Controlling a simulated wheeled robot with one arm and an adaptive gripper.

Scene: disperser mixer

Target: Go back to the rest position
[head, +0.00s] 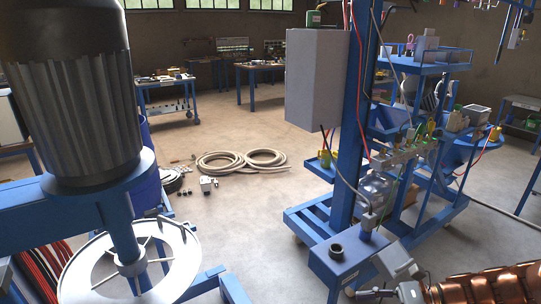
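No gripper of mine shows clearly in the head view, so its opening and anything in it are hidden from me. The mixer fills the left side. Its large dark ribbed motor (75,110) stands upright on a blue frame (40,222). A blue shaft (121,228) runs down from it to a white spoked ring (180,262) at the lower left.
A blue post (352,130) bears a grey cabinet (315,78). A copper-coloured ribbed part (495,285) lies at the lower right. Coiled pale hoses (240,160) lie on the floor. Workbenches (258,67) stand at the back. The middle floor (250,225) is mostly clear.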

